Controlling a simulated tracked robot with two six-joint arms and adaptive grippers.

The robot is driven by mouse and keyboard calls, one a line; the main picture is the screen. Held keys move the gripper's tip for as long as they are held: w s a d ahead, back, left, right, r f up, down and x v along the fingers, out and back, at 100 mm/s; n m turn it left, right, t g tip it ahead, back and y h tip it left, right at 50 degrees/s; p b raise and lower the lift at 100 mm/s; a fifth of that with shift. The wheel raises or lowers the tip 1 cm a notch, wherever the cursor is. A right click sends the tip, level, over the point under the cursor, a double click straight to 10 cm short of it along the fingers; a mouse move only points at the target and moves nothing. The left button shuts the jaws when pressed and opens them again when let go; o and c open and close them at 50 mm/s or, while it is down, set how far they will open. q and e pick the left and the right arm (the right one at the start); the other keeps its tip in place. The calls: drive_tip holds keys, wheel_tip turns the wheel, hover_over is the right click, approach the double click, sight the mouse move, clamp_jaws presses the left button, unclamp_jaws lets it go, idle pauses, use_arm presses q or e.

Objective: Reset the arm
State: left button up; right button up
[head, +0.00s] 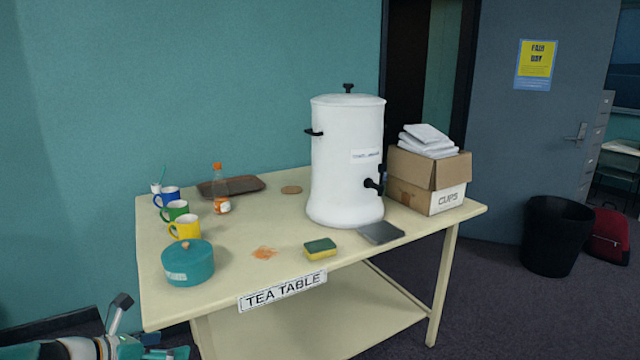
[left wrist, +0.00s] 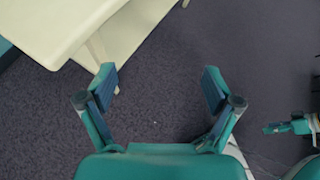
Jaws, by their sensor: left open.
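My left gripper (head: 150,338) is at the bottom left of the head view, in front of the table's near left corner and low beside it. In the left wrist view it (left wrist: 160,85) is open and empty, its two fingers wide apart over the dark carpet. A teal part that looks like my right gripper (left wrist: 285,127) is at the right edge of that view, cut off by the frame; its jaws cannot be made out. The right gripper does not show in the head view.
The tea table (head: 225,320) holds a white urn (head: 345,160), a box (head: 428,180), several mugs (head: 184,227), a teal pot (head: 188,263), a bottle (head: 221,190), a sponge (head: 320,249) and a dark slab (head: 381,232). A black bin (head: 556,235) stands right.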

use_arm(q)
drive_tip(key=s+d+f+m+g+p, duration=0.1)
drive_tip(key=s+d+f+m+g, duration=0.4)
drive_tip(key=d+f, duration=0.65)
drive_tip(key=s+d+f+m+g+y, duration=0.1)
drive_tip(key=s+d+f+m, duration=0.3)
drive_tip(key=s+f+m, duration=0.4)
drive_tip(key=s+d+f+m+g+y+p, duration=0.1)
drive_tip(key=s+d+f+m+g, duration=0.2)
drive_tip(key=s+f+m, duration=0.6)
drive_tip(key=s+d+m, duration=0.1)
drive_tip(key=s+m, duration=0.5)
drive_tip(key=m, duration=0.1)
drive_tip(key=shift+s, duration=0.15)
